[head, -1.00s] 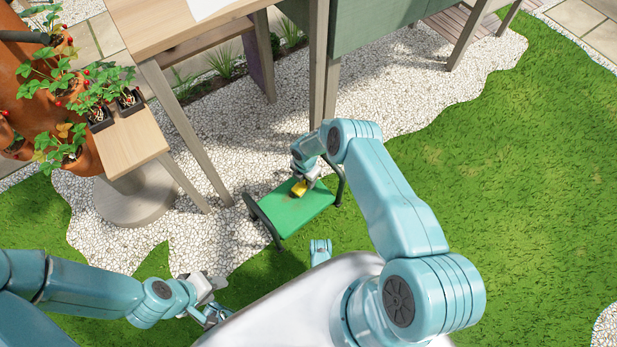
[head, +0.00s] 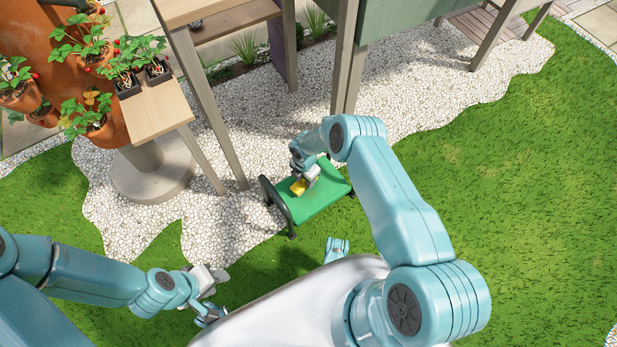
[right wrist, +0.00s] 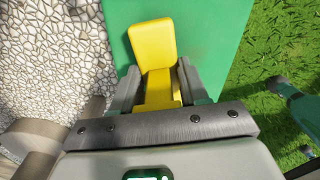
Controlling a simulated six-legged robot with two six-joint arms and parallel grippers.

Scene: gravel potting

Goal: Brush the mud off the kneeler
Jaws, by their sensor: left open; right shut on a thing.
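The green kneeler (head: 318,201) stands low where the gravel meets the grass, with dark side frames. My right gripper (head: 302,178) is over the left part of its pad and is shut on a yellow brush (head: 298,187). In the right wrist view the brush (right wrist: 153,45) sits between the fingers (right wrist: 160,85), its head over the green pad (right wrist: 208,45). I cannot tell whether it touches the pad, and its underside is hidden. No mud shows on the visible part of the pad. My left gripper (head: 214,294) is open and empty, low over the grass at lower left.
A wooden bench (head: 215,20) with legs stands on the gravel (head: 420,75) behind the kneeler. A terracotta planter (head: 95,115) with strawberry plants and a small wooden shelf (head: 150,110) are at left. Open grass (head: 510,190) lies to the right.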

